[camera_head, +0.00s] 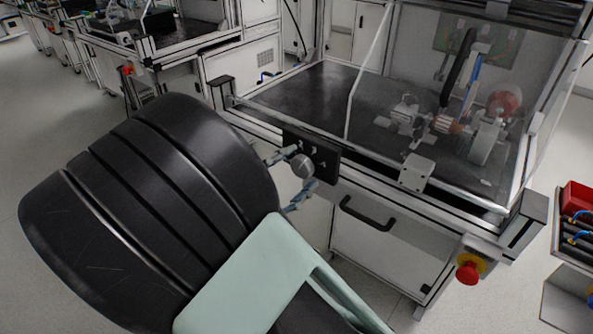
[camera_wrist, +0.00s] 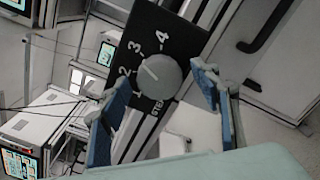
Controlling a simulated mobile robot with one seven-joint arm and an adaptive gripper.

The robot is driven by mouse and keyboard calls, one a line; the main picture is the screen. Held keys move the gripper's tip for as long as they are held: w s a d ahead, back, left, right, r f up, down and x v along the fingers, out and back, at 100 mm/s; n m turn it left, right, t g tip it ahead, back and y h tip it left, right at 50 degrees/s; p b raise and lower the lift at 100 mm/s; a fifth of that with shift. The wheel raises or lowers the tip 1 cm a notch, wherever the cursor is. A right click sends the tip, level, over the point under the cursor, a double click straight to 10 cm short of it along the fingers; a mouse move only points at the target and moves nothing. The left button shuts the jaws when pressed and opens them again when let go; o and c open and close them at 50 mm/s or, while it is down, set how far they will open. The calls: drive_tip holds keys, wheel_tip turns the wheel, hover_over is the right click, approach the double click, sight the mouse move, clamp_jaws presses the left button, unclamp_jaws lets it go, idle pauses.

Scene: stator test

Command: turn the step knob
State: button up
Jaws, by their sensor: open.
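The step knob (camera_wrist: 158,75) is a round grey knob on a black panel (camera_wrist: 176,33) with white numbers 1 to 4 around it. A light mark on the knob's face points up-left in the wrist view, roughly between 2 and 3; the exact number is hard to tell. The knob also shows in the head view (camera_head: 302,165), on the front of the bench. My gripper (camera_wrist: 160,84) is open, with one blue-padded finger on each side of the knob. A gap shows between each finger and the knob. In the head view my gripper (camera_head: 291,176) faces the panel.
The test bench (camera_head: 310,90) has a clear enclosure over a dark top holding a motor-like assembly (camera_head: 450,125). A black door handle (camera_head: 366,214) is below the panel. A red emergency button (camera_head: 468,272) sits at the bench's front right. Red bins (camera_head: 577,199) stand at far right.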

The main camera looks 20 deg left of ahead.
drive_tip(key=v, duration=1.2)
